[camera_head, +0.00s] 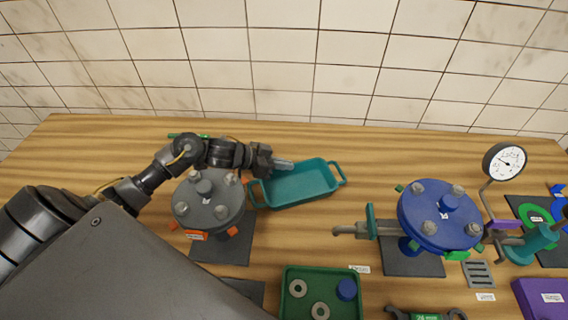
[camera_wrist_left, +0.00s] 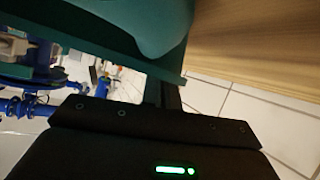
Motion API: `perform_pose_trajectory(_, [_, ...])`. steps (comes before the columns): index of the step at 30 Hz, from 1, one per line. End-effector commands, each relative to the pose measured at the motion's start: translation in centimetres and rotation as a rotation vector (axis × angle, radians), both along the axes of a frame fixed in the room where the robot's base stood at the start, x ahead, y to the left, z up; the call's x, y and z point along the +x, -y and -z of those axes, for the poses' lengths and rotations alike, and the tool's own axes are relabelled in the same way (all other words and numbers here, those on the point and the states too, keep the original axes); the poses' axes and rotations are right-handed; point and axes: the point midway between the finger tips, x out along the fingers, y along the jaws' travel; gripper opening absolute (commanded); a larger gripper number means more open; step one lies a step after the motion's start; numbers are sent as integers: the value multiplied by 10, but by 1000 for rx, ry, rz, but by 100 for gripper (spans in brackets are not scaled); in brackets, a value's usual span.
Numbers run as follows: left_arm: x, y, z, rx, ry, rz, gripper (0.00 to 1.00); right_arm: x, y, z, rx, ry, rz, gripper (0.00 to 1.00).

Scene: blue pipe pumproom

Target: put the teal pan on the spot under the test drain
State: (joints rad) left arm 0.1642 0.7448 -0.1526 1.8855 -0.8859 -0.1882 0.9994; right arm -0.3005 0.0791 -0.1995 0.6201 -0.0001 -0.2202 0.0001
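The teal pan (camera_head: 304,184) is a shallow rectangular tray with a handle at each end, behind the middle of the table. It fills the top of the left wrist view (camera_wrist_left: 95,22) at very close range. My left gripper (camera_head: 283,164) reaches in from the left to the pan's back left corner, its grey fingertip over the rim. Its grip on the pan cannot be made out. A grey spout (camera_head: 345,230) with a teal valve handle (camera_head: 371,220) sticks out left from the blue flanged unit (camera_head: 440,215). No marked spot shows clearly beneath it. My right gripper is not in view.
A grey flanged unit (camera_head: 208,203) stands left of the pan. A green tray (camera_head: 322,309) with rings and a blue cap lies in front. A wrench (camera_head: 426,315), grate (camera_head: 478,274) and gauge (camera_head: 504,161) are to the right. Bare wood (camera_head: 305,235) lies between pan and green tray.

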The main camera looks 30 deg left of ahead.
Motion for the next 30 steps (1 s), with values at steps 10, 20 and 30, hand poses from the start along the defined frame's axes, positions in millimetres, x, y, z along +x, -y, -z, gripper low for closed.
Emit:
perform_pose_trajectory(10, [0,0,2,0,-2,1,24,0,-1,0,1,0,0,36])
perform_pose_trajectory(20, [-8,-9,-6,2,-1,-1,24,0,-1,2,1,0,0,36])
perform_pose_trajectory(30, [-53,-55,-38,5,-4,0,24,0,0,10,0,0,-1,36])
